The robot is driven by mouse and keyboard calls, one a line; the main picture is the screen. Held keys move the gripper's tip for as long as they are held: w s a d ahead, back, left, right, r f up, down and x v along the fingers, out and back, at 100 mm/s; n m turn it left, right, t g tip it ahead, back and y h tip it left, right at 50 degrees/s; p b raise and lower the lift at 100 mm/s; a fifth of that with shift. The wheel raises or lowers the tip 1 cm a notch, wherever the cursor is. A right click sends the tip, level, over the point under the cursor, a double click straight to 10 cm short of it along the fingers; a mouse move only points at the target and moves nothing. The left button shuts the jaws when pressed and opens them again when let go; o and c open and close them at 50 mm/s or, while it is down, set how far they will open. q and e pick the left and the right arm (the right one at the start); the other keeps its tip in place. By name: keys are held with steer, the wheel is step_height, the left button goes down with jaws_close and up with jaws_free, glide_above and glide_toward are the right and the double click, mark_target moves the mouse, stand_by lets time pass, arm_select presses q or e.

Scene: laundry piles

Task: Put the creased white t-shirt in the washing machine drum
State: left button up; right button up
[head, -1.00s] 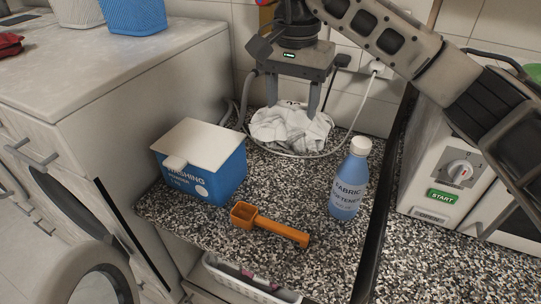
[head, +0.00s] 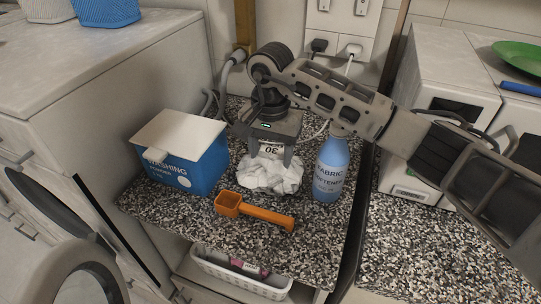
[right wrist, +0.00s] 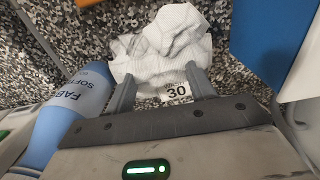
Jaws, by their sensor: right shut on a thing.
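The creased white t-shirt (head: 270,178) is a crumpled bundle between the blue washing powder box and the fabric softener bottle. My right gripper (head: 268,162) is above it with its fingers down, shut on the cloth. The right wrist view shows the t-shirt (right wrist: 165,45) at the fingertips (right wrist: 163,82), with a white "30" label between the fingers. I cannot tell whether the cloth clears the counter. The washing machine's round door (head: 82,282) stands open at lower left; its drum is not clearly visible. My left gripper is out of view.
The washing powder box (head: 181,155) stands left of the t-shirt, and the softener bottle (head: 331,172) stands close on its right. An orange scoop (head: 254,212) lies in front on the speckled counter (head: 185,222). A white basket (head: 240,277) sits below the counter edge.

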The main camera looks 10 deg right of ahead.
steer(key=shift+f, duration=1)
steer(key=o, duration=1.4)
